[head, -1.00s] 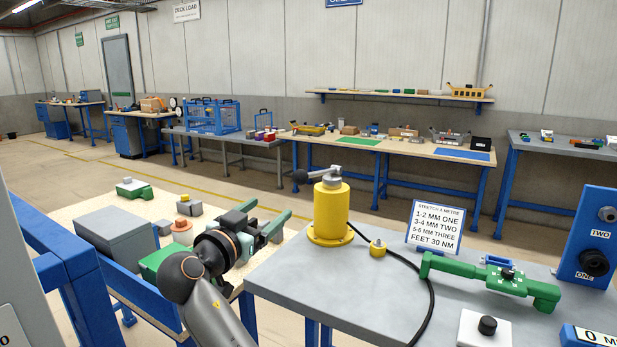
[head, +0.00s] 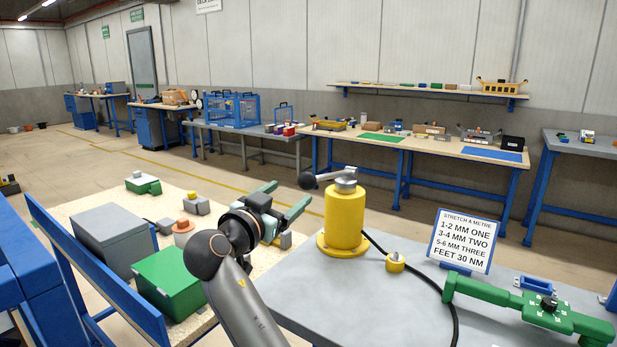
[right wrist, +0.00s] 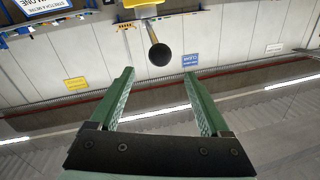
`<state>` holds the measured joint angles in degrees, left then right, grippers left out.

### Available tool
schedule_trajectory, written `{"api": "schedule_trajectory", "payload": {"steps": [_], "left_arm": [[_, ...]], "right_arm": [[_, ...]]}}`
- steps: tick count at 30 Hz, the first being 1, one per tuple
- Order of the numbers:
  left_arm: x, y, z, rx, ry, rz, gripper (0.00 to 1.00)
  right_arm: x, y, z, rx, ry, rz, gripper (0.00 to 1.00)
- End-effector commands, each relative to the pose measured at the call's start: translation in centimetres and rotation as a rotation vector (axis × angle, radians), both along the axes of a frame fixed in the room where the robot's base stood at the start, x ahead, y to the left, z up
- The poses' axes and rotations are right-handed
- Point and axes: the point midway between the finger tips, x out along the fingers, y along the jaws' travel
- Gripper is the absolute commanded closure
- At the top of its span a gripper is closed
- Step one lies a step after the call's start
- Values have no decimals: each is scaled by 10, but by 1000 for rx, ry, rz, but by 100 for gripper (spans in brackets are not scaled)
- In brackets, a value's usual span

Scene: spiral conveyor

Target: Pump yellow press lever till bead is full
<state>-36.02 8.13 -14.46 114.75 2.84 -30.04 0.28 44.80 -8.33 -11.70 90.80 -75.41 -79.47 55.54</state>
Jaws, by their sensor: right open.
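The yellow press (head: 345,215) is an upright yellow cylinder on a round flange, standing on the grey table. Its lever (head: 330,175) is a grey arm on top that points left and ends in a black ball knob (head: 306,181). My right gripper (head: 288,195) is open and empty, just left of the knob, with its green fingers towards it. In the right wrist view the knob (right wrist: 160,55) shows between and beyond the open fingertips (right wrist: 158,76), apart from them. I cannot make out a bead. My left gripper is not in view.
A black hose (head: 425,270) runs from the press across the grey table (head: 350,290), past a small yellow fitting (head: 395,262). A sign (head: 462,240) and a green fixture (head: 530,308) stand to the right. A green box (head: 175,280) and grey box (head: 112,240) sit left of my arm.

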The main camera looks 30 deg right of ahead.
Motion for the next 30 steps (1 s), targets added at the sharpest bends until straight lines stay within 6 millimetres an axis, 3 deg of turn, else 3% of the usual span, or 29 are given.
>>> {"api": "schedule_trajectory", "payload": {"steps": [6, 13, 27, 30], "left_arm": [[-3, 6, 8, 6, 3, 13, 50], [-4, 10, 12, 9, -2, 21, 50], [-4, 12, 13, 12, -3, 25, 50], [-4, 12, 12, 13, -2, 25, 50]], "right_arm": [[24, -42, 3, -2, 2, -4, 19], [44, -72, 2, -1, 2, -3, 19], [52, -84, 0, 1, 0, 0, 19], [52, -83, 0, 1, -1, 0, 31]]}}
